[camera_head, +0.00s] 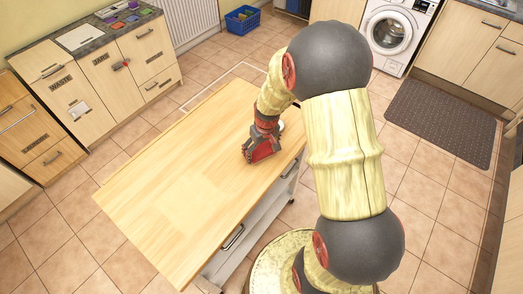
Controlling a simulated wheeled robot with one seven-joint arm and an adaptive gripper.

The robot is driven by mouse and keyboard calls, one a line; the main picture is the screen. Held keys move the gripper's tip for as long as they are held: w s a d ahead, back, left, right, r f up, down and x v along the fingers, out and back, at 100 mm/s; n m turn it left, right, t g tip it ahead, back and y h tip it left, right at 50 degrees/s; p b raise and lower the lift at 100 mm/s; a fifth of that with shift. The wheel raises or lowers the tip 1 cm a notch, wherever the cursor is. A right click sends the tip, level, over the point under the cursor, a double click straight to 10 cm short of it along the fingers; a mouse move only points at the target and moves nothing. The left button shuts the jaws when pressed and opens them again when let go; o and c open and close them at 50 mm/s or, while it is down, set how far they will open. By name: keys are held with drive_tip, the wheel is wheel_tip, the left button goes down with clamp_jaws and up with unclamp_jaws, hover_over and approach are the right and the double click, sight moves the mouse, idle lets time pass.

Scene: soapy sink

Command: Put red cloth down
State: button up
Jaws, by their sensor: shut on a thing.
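My gripper (250,159) reaches down to the wooden table top (185,170), near the table's right-hand edge. Its fingertips are at or just above the wood; I cannot tell if they touch it. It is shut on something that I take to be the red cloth. The gripper itself is red and dark, so I cannot clearly tell the cloth from it at this size.
A small white thing (281,127) shows partly behind my gripper on the table. The rest of the table top is bare. A counter (80,38) with several coloured items, a blue basket (242,19) and a washing machine (397,30) stand farther off.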

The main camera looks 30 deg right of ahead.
drive_tip(key=shift+f, duration=0.15)
drive_tip(key=o, duration=1.2)
wheel_tip(320, 180, up, 12)
drive_tip(key=s+p, duration=0.2)
wheel_tip(320, 180, up, 15)
drive_tip(key=t, duration=0.2)
hover_over(264, 154)
drive_tip(key=s+a, duration=0.6)
drive_tip(key=a, duration=0.2)
drive_tip(key=shift+n+t, duration=0.3)
drive_tip(key=shift+t, duration=0.6)
drive_tip(key=s+a+r, duration=0.2)
drive_tip(key=s, duration=0.2)
drive_tip(key=s+a+r, duration=0.2)
drive_tip(key=s+r, duration=0.1)
drive_tip(key=s, duration=0.1)
drive_tip(key=s+a+r, duration=0.2)
drive_tip(key=s, duration=0.1)
drive_tip(key=shift+s+r, duration=0.15)
drive_tip(key=shift+s, duration=0.25)
